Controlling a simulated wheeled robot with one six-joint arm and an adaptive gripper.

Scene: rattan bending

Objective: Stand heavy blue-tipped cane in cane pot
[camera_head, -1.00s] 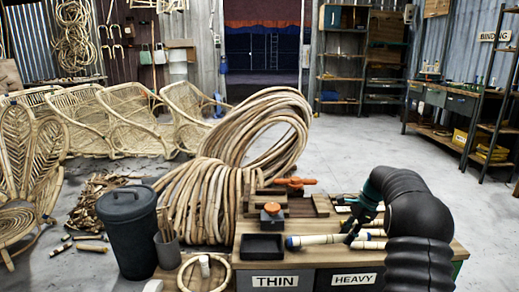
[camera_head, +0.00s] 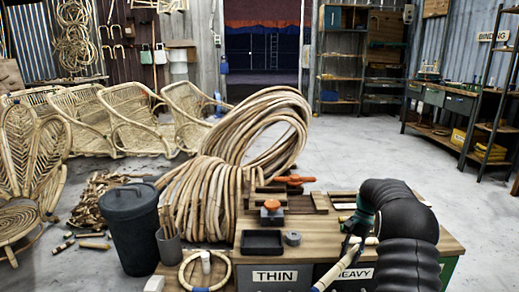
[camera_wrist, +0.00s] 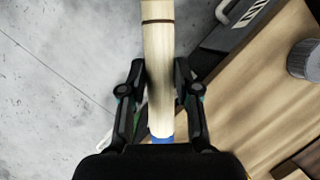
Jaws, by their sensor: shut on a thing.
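The pale cane (camera_head: 329,276) is held in my gripper (camera_head: 352,243) at the front edge of the bench. It slants in the head view, its lower left end dropping past the edge between the THIN and HEAVY labels. In the wrist view the cane (camera_wrist: 158,65) runs between both fingers of my gripper (camera_wrist: 160,72), with a blue band (camera_wrist: 162,139) near the palm and a dark ring farther out. A small grey pot (camera_head: 169,250) with sticks in it, probably the cane pot, stands left of the bench. My arm hides part of the bench's right side.
A dark lidded bin (camera_head: 130,232) stands left of the pot. A cane ring (camera_head: 205,272) and a white cup lie in front. A black tray (camera_head: 262,242), a grey round piece (camera_head: 293,238) and an orange clamp (camera_head: 294,180) are on the bench (camera_head: 325,232). A large cane coil rises behind.

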